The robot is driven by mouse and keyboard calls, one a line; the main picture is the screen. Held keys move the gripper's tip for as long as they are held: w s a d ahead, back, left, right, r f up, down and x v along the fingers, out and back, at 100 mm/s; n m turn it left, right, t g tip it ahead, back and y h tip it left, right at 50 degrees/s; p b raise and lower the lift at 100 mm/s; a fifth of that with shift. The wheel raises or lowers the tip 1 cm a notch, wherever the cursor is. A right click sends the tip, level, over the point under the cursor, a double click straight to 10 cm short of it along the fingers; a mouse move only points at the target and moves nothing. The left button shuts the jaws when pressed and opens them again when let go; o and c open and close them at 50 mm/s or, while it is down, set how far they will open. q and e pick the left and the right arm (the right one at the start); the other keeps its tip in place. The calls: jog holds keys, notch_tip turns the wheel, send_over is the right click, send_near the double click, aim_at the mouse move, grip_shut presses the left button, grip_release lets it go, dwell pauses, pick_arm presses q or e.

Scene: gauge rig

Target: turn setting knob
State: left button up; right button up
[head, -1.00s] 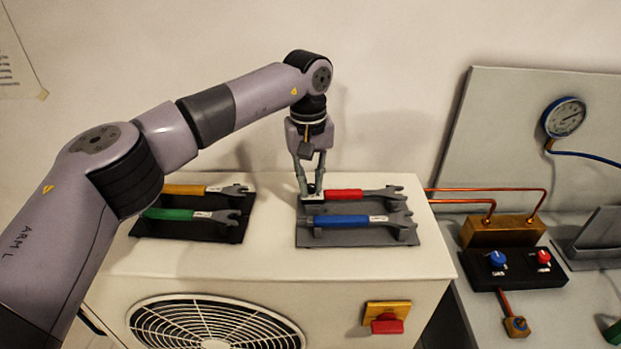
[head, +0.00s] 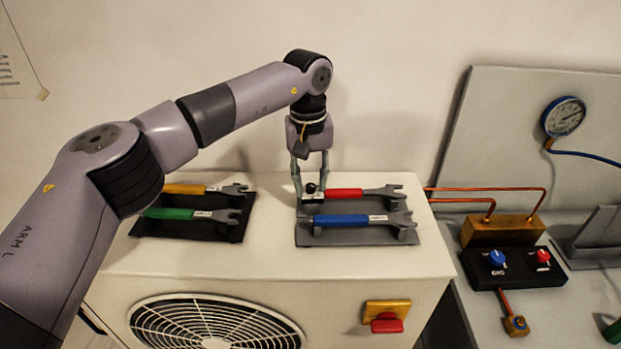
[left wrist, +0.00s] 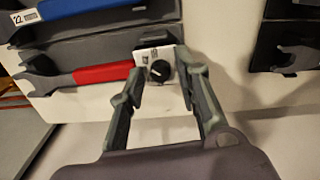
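The setting knob is a small dark round knob (left wrist: 159,71) with a light pointer mark, on a small pale labelled plate (left wrist: 150,52). In the head view the knob (head: 311,188) shows at the left end of the grey tool rack. My left gripper (head: 310,186) points down over it. In the left wrist view the open fingers of my left gripper (left wrist: 161,73) stand on either side of the knob. A narrow gap seems to show beside each finger; contact cannot be told for sure. My right gripper is not in view.
A red-handled wrench (head: 345,194) and a blue-handled wrench (head: 342,220) lie close right of the knob. Yellow-handled (head: 185,190) and green-handled (head: 170,214) wrenches lie left. A gauge (head: 565,117) hangs on a panel at right, above a valve box (head: 515,268).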

aim_at(309, 186)
pick_arm(q)
jog(key=shift+o, duration=0.3)
notch_tip(309, 186, up, 12)
jog(key=shift+a, duration=0.15)
dwell(0.4)
jog(key=shift+r, duration=0.1)
